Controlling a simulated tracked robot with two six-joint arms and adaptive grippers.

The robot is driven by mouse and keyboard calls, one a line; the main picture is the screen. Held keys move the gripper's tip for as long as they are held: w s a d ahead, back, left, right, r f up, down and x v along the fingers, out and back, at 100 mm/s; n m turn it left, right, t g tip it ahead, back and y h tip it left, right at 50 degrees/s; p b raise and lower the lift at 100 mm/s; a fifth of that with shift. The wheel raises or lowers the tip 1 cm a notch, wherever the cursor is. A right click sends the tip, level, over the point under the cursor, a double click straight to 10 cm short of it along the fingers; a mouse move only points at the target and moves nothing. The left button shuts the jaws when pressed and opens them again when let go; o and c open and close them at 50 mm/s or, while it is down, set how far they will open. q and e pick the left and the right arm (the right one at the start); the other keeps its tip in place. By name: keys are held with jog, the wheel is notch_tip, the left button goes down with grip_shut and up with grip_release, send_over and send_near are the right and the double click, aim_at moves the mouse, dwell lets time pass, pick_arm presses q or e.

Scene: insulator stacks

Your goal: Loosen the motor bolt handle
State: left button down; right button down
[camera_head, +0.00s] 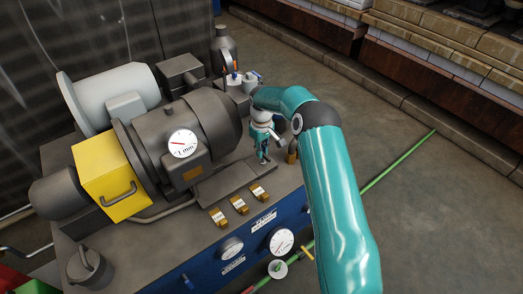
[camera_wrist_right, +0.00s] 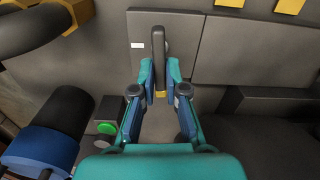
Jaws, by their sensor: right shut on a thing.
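The motor bolt handle (camera_wrist_right: 158,45) is a dark grey upright bar in the wrist view, with a small yellow part at its lower end. My right gripper (camera_wrist_right: 160,80) is shut on it, one blue-and-teal finger on each side. In the head view my right gripper (camera_head: 263,157) reaches down at the right end of the grey motor (camera_head: 165,130), by its base plate. The handle is too small and covered to make out there. My left gripper is not in view.
A yellow coupling guard (camera_head: 112,178) and a white pump casing (camera_head: 115,92) stand left of the motor. Several brass-coloured blocks (camera_head: 239,205) line the bench front above the blue panel (camera_head: 215,265) with gauges. A green rod (camera_head: 400,163) lies on the open floor to the right.

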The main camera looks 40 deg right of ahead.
jog(key=shift+w+r, duration=0.15)
jog(key=shift+w, duration=0.05)
jog(key=c, duration=1.2)
grip_release()
jog(key=shift+s, duration=0.1)
notch_tip(320, 180, up, 12)
jog(key=shift+f, duration=0.2)
